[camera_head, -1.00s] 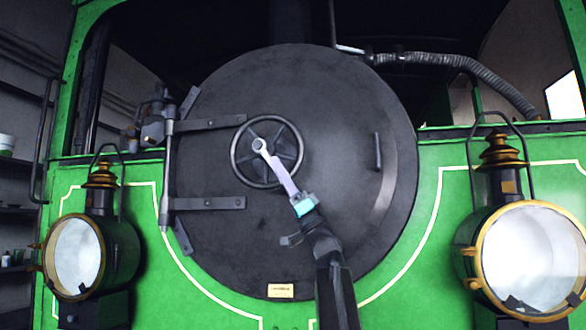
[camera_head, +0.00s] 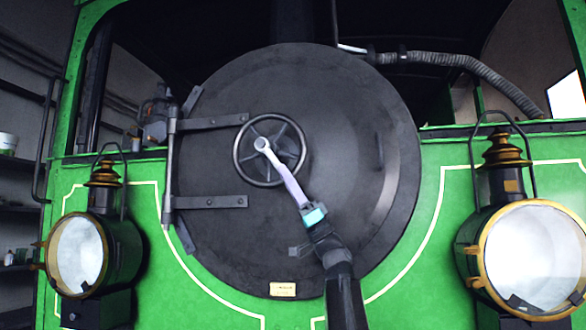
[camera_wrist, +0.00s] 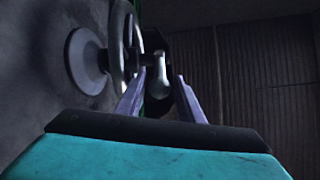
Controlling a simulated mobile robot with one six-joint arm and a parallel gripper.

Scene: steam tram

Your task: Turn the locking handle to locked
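The locking handle (camera_head: 262,145) is a pale metal lever on the hub of a dark spoked wheel (camera_head: 240,165), at the middle of the round black smokebox door (camera_head: 340,120). It points down and to the right. My gripper (camera_head: 276,168) reaches up from the lower right, its lilac fingers in line with the handle and overlapping its lower part. In the wrist view the rounded end of the handle (camera_wrist: 161,72) shows between the two fingers, which stand apart with a gap on each side. Whether a finger touches it I cannot tell.
Two hinge straps (camera_head: 210,202) lie left of the wheel. Large brass-rimmed lamps stand at the left (camera_head: 78,257) and right (camera_head: 535,258) of the green front (camera_head: 420,270). The door face around the wheel is clear.

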